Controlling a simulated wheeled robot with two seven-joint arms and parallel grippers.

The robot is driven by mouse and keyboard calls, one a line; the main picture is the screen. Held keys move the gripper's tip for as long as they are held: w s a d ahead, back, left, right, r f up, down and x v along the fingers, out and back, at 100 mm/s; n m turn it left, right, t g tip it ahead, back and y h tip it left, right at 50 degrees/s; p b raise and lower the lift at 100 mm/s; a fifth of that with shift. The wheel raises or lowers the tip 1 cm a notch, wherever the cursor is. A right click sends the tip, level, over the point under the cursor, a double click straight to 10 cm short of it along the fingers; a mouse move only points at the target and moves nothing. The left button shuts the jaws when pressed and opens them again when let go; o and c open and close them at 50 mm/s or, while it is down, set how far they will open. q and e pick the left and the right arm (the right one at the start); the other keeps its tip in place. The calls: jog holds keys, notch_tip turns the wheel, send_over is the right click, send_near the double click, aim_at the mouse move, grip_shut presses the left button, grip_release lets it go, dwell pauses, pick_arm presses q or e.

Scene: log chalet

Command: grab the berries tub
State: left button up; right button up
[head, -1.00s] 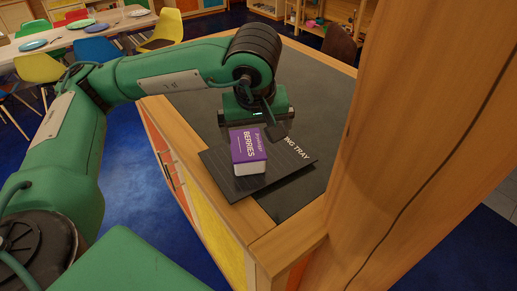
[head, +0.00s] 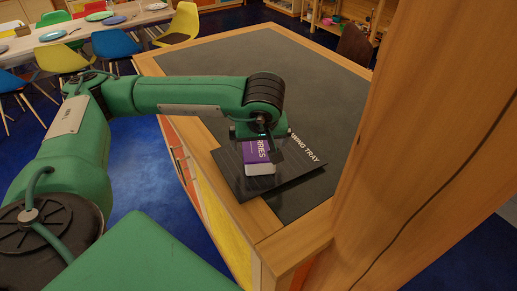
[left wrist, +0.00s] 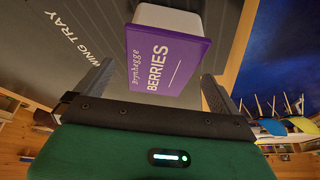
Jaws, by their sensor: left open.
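The berries tub (head: 258,157) is a white box with a purple lid marked "BERRIES". It sits on a dark tray (head: 288,168) on the counter, and its far part is hidden by my gripper in the head view. My left gripper (head: 260,140) is just over and behind the tub. In the left wrist view the tub (left wrist: 168,52) lies between the two open fingers of the gripper (left wrist: 158,85), with a gap visible on both sides. My right gripper is not in view.
The tray lies on a dark counter top (head: 265,65) with a wooden rim. A thick wooden post (head: 430,130) rises at the right. A table (head: 95,30) with plates and coloured chairs stands at the back left.

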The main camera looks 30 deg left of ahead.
aim_at(259, 145)
pick_arm(q)
jog(key=p+x, duration=0.1)
jog(key=x, duration=0.2)
jog(key=shift+w+a, duration=0.1)
jog(key=shift+a, duration=0.05)
jog(key=shift+w+f, duration=0.1)
jog(key=shift+f, duration=0.25)
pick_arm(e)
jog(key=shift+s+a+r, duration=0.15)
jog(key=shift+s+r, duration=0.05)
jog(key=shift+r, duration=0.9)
pick_arm(q)
jog(key=shift+f, duration=0.15)
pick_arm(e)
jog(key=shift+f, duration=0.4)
pick_arm(q)
jog(key=shift+f+b, duration=0.1)
jog(key=shift+b, duration=0.35)
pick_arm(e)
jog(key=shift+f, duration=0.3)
pick_arm(q)
jog(key=c, duration=1.3)
jog(key=shift+c, duration=0.4)
